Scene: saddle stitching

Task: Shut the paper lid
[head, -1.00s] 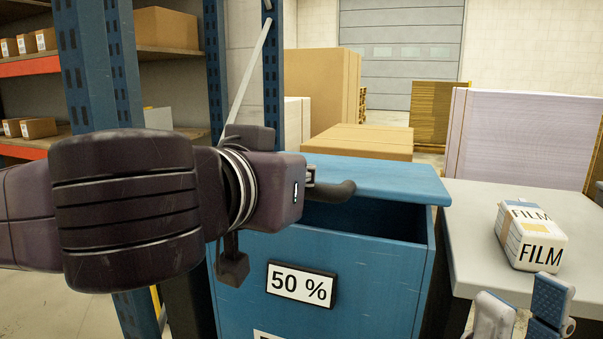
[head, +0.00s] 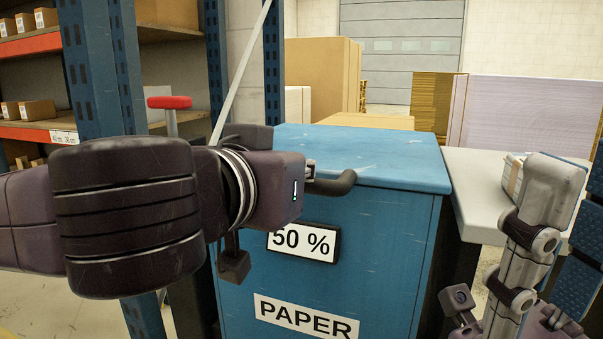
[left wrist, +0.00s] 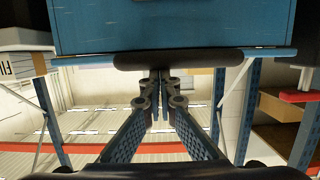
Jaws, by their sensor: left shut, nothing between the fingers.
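The blue bin (head: 340,262) marked PAPER stands in front of me. Its blue lid (head: 365,155) lies flat across the top, and no opening shows. A dark handle (head: 332,186) sticks out at the lid's front edge. It also shows in the left wrist view (left wrist: 205,60). My left gripper (head: 309,172) is at the handle's left end in the head view. In the left wrist view its fingers (left wrist: 160,74) are together just below the handle, with nothing between them; I cannot tell if they touch it. My right gripper (head: 577,178) is raised at the right edge, its fingers apart and empty.
A grey table (head: 478,190) stands close to the bin's right side. A white pack (head: 513,172) on it is mostly hidden by my right gripper. Blue rack posts (head: 271,65) and shelves stand at the left. Cardboard and paper stacks (head: 520,112) are behind.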

